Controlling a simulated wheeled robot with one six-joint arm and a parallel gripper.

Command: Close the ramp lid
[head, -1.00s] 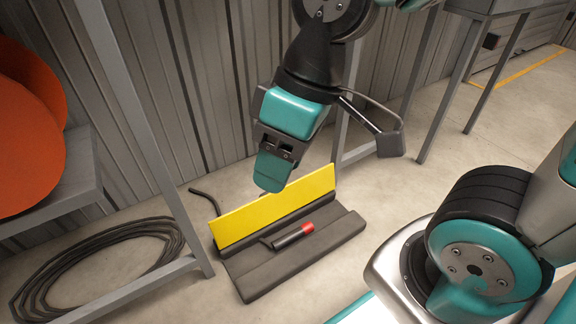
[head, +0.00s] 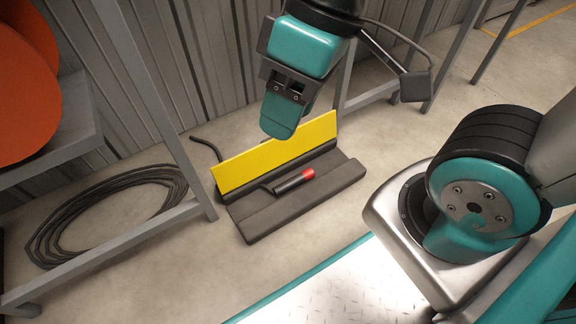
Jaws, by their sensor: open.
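The ramp lid (head: 240,168) is a long yellow panel. It stands steeply up, open, along the middle of a black ramp (head: 258,221) on the concrete floor. A black cable piece with a red end (head: 296,181) lies on the ramp in front of the lid. My gripper (head: 283,118) hangs above the lid in the head view, pointing down. It is open and holds nothing that I can see. It overlaps the lid's top edge in the picture; I cannot tell whether it touches. One finger hides most of the other.
A coiled black cable (head: 70,225) lies on the floor at left. A grey metal rack (head: 150,110) stands on the left with orange discs (head: 25,95) on its shelf. Corrugated wall stands behind the ramp. Open floor shows at front left.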

